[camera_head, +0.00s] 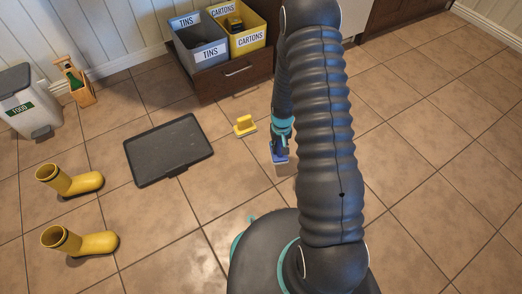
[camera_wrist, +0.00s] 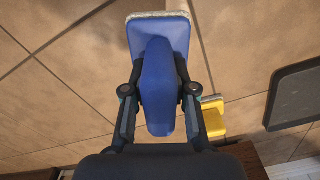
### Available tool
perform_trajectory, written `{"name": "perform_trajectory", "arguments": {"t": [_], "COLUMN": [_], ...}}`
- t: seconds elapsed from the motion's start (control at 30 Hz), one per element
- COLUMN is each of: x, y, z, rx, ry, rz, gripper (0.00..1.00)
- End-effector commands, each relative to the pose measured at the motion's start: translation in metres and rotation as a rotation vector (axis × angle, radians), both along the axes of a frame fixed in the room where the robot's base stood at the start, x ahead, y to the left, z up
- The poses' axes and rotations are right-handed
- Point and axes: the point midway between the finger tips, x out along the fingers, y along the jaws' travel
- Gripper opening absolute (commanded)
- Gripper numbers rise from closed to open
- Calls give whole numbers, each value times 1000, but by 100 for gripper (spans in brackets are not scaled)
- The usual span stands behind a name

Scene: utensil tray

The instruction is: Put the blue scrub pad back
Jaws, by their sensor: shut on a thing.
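The blue scrub pad (camera_wrist: 160,85) has a blue base, a raised blue grip and a pale scrubbing face along its edge. My gripper (camera_wrist: 159,98) is shut on its raised grip, one finger on each side. In the head view the blue scrub pad (camera_head: 280,158) hangs below my gripper (camera_head: 279,143), pale side down, right of the yellow scrub pad. It seems to be off the floor, but its height is hard to tell. Part of my arm covers the area right of it.
A yellow scrub pad (camera_head: 245,124) sits on the tiles, also in the wrist view (camera_wrist: 214,118). A dark tray (camera_head: 150,165) lies left of it. Yellow boots (camera_head: 82,184) lie further left. A drawer (camera_head: 235,78) with TINS and CARTONS bins stands behind. Right-hand floor is clear.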

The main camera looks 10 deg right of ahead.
Motion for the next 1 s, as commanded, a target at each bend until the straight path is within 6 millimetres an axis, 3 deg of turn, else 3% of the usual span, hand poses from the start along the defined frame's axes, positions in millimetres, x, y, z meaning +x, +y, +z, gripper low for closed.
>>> {"name": "perform_trajectory", "arguments": {"t": [0.4,0.67,1.0], "x": [60,68,68], "y": [50,58,57], "z": [-48,-58,-94], "rx": [0,0,0], "ry": [-1,2,1], "rz": [3,1,0], "gripper": [0,0,0]}}
